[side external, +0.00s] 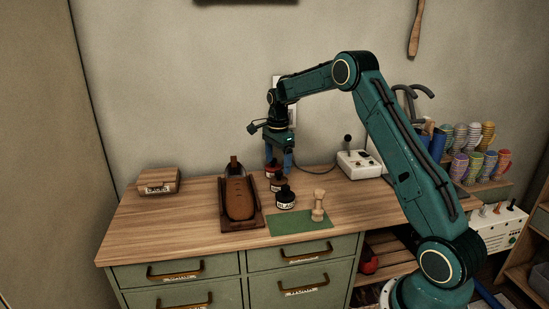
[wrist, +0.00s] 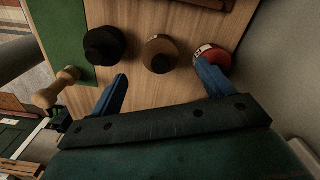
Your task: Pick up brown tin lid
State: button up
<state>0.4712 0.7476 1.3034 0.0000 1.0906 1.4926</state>
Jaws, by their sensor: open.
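The brown tin lid (wrist: 160,50) is round and sits on its tin, between the black tin (wrist: 103,45) and the red tin (wrist: 212,54) in the wrist view. In the side view the brown tin (side external: 277,184) is partly hidden by its neighbours, with the black tin (side external: 285,199) in front and the red tin (side external: 272,170) behind. My gripper (side external: 279,166) is open and empty, above the tins and pointing down. In the wrist view its blue fingers (wrist: 164,73) are spread, with the brown lid just beyond the gap between them.
A brown shoe on a wooden stand (side external: 256,222) is left of the tins. A joystick box (side external: 358,165) is behind right.

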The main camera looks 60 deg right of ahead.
aim_at(279, 171)
jog(key=shift+f, duration=0.15)
jog(key=shift+s+d+f, duration=0.1)
jog(key=shift+f, duration=1.15)
jog(key=shift+d+f, duration=0.1)
jog(key=shift+f, duration=1.1)
jog(key=c, duration=1)
